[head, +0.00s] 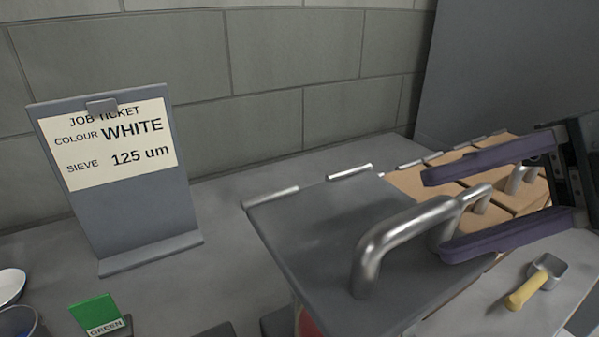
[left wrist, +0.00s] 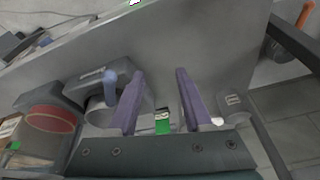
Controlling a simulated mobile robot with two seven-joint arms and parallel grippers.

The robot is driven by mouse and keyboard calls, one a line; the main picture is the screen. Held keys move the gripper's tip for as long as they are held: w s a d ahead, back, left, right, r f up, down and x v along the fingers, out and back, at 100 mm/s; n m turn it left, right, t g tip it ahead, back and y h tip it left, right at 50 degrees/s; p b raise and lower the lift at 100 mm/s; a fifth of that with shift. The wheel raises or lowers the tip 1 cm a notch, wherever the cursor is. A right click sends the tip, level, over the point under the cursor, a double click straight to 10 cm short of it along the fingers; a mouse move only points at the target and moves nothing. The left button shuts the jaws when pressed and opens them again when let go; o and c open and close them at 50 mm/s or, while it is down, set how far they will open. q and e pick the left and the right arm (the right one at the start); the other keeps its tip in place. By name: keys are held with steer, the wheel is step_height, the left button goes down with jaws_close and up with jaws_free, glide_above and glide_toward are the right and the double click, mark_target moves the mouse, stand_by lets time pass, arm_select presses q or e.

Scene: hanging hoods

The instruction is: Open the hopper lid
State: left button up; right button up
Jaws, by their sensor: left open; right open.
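The hopper lid (head: 315,235) is a grey flat plate in the head view, lying shut, with hinge barrels along its back edge. A thick bent metal handle (head: 395,232) stands on it. My right gripper (head: 434,216) comes in from the right with two purple fingers, open. In the picture, the far end of the handle lies between its fingertips; I cannot tell whether they touch. My left gripper (left wrist: 160,104) shows only in the left wrist view, open, with a green card (left wrist: 162,124) seen between its fingers, away from the lid.
A job ticket stand (head: 115,170) reads WHITE, 125 um. A green card marked GREEN (head: 95,312) stands at front left. Tan boxes (head: 420,180) with metal handles lie behind the right gripper. A yellow-handled scoop (head: 535,285) lies at right. A block wall (head: 270,60) closes the back.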

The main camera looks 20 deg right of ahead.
mark_target(442, 214)
steer(key=x, duration=0.4)
jaws_close()
stand_by(0.4)
stand_by(1.0)
